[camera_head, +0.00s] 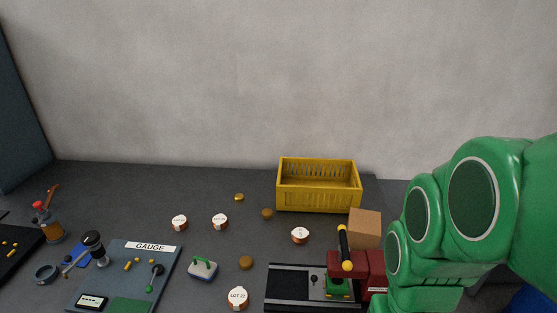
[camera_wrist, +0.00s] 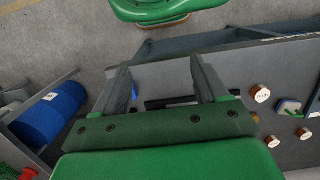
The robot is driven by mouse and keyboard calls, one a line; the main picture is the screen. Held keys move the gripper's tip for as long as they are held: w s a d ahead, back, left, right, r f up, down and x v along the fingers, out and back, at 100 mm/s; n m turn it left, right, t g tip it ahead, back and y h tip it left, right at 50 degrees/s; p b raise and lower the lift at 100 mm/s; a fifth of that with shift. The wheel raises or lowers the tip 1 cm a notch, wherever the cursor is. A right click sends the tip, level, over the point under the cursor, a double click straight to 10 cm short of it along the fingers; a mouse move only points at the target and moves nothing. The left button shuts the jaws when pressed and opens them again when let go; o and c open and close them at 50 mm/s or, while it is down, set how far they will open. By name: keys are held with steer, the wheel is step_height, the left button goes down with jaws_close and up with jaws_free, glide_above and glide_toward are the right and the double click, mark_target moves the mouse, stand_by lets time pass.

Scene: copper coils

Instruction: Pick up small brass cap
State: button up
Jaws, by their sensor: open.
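Three small round brass-brown discs lie apart on the dark bench in the head view. The smallest and brightest, likely the small brass cap (camera_head: 239,197), lies at the back, left of the yellow crate. A browner disc (camera_head: 267,213) lies in front of the crate, and another brown disc (camera_head: 246,262) lies nearer the front. My gripper (camera_wrist: 160,65) shows in the wrist view with its two grey fingers wide apart and nothing between them. It does not show in the head view, where my green arm fills the right side. I cannot pick out the cap surely in the wrist view.
A yellow crate (camera_head: 318,199) stands at the back. Several white-labelled copper coils (camera_head: 219,222) lie about the bench. A blue drum (camera_wrist: 50,110) shows in the wrist view.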

steer(key=n+y, duration=0.3)
steer(key=n, duration=2.2)
glide_above(246, 260)
steer(key=w+d, duration=0.1)
steer(key=d, duration=0.1)
step_height(246, 260, down, 15)
steer(key=shift+x, duration=3.75)
steer(key=shift+w+d, duration=0.1)
steer(key=shift+h, duration=0.3)
steer(key=c, duration=1.1)
